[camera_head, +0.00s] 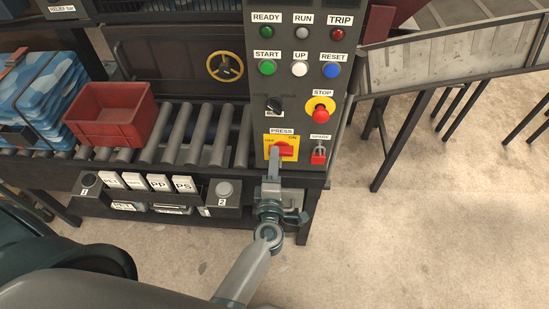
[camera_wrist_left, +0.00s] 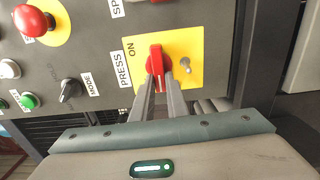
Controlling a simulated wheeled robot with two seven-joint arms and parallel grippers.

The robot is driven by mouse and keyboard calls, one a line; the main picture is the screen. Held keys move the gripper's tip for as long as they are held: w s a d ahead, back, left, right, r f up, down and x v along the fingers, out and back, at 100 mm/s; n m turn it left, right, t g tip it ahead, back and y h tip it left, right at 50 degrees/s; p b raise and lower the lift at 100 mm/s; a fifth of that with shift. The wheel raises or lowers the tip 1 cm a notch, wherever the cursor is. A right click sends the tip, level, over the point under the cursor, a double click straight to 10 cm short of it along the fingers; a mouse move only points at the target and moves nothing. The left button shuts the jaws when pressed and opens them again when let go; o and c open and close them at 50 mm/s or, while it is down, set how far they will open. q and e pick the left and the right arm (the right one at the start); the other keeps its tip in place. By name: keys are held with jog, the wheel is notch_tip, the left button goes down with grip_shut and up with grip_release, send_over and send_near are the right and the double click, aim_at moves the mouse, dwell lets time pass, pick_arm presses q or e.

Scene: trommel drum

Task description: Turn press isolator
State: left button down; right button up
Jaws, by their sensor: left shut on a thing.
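The press isolator (camera_head: 287,149) is a red rotary handle on a yellow plate under the PRESS label on the dark control panel. In the left wrist view the red handle (camera_wrist_left: 155,62) stands between my fingertips, with the ON marking at its upper left. My left gripper (camera_head: 275,157) reaches up to the plate from below and is shut on the handle; it also shows in the left wrist view (camera_wrist_left: 159,78). In the head view the fingers cover part of the plate's left side. My right gripper is not in view.
Above the isolator are a black selector knob (camera_head: 274,105) and a red STOP button (camera_head: 320,113) on yellow. A red SPARE switch (camera_head: 318,156) sits close to its right. A roller conveyor (camera_head: 190,135) with a red crate (camera_head: 110,112) lies left. Open floor (camera_head: 430,220) is right.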

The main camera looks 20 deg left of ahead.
pick_arm(q)
jog(key=c, duration=1.7)
grip_release()
jog(key=shift+c, duration=0.2)
jog(key=shift+s, duration=0.1)
jog(key=v, duration=0.7)
jog(key=shift+s, duration=0.2)
jog(key=shift+f, duration=0.1)
